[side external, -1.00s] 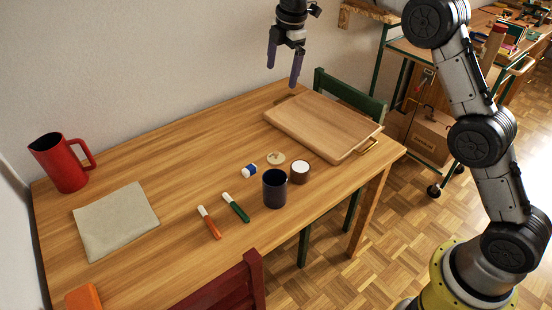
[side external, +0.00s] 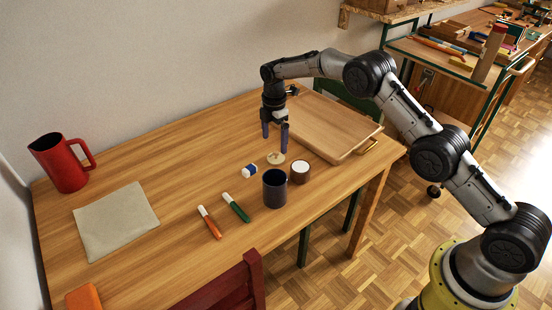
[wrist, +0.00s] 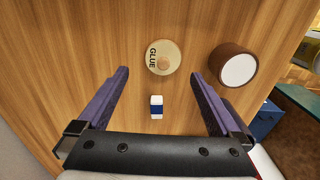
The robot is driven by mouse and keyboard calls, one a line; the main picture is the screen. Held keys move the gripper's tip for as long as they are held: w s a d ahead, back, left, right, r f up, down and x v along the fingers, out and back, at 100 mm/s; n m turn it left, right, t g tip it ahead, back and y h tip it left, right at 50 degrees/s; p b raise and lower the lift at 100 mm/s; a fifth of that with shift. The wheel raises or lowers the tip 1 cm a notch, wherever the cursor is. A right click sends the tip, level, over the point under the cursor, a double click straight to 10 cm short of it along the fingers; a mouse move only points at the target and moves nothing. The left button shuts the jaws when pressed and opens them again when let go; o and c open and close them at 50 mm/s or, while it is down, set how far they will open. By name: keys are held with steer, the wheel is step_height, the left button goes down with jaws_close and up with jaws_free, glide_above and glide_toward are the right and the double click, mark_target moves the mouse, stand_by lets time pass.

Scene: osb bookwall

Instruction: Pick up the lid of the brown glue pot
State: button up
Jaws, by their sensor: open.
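The lid (side external: 276,158) is a flat, pale round disc lying on the table. In the wrist view the lid (wrist: 163,57) reads "GLUE" and has a small round knob. The brown glue pot (side external: 300,173) stands apart from it, to its right, with a white top surface; it also shows in the wrist view (wrist: 232,66). My gripper (side external: 276,142) is open and empty, pointing down just above the lid in the side view. In the wrist view the lid lies ahead of the two purple fingers (wrist: 160,76), roughly centred between them.
A blue-and-white eraser (side external: 250,171) lies close to the lid. A wooden board (side external: 325,125) lies behind. Green (side external: 236,208) and orange (side external: 209,222) markers, a cloth (side external: 116,220) and a red jug (side external: 62,163) are farther left.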

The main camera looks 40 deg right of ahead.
mark_target(276, 152)
steer(key=shift+s+d+f, duration=0.1)
steer(key=shift+s+f, duration=0.05)
steer(key=shift+f, duration=1.25)
steer(key=shift+s+f, duration=0.1)
steer(key=shift+f, duration=1.3)
steer(key=c, duration=1.3)
steer(key=shift+o, duration=0.2)
steer(key=shift+r, duration=0.1)
